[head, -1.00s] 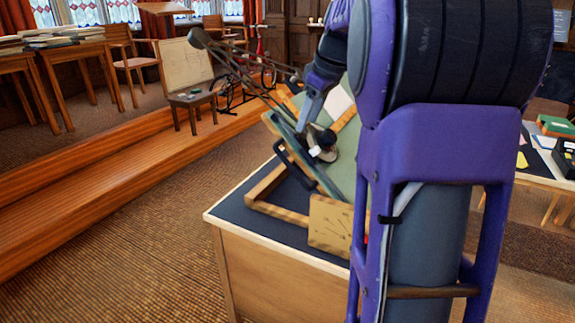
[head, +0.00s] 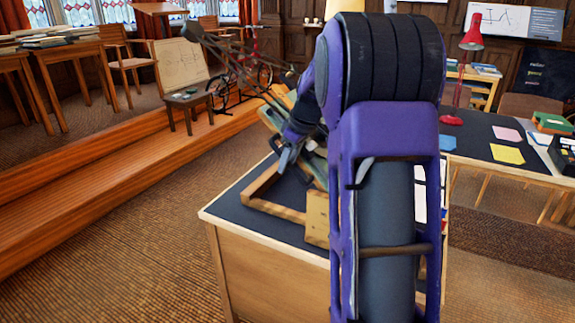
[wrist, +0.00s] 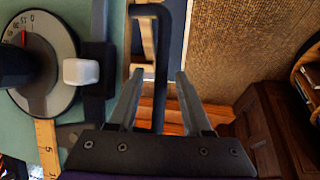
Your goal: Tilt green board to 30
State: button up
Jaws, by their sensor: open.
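The green board (wrist: 117,28) fills the left of the wrist view. It carries a round dial (wrist: 66,50) with a red mark and a white knob (wrist: 82,72). A dark handle bar (wrist: 161,50) runs beside the board's edge. My gripper (wrist: 158,78) is open, with one finger on each side of this bar; I cannot tell whether they touch it. In the head view my gripper (head: 287,156) is at the board's left side, and my arm hides most of the board. A wooden scale plate (head: 317,216) shows partly at the stand's front; its reading is hidden.
The stand's wooden base frame (head: 262,190) rests on a dark-topped desk (head: 235,208). A second desk (head: 480,135) at right holds a red lamp (head: 472,32) and coloured papers. The carpet left of the near desk is clear.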

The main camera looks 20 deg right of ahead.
jog(key=shift+w+f, duration=0.2)
jog(key=shift+f, duration=0.3)
grip_shut()
dwell(1.2)
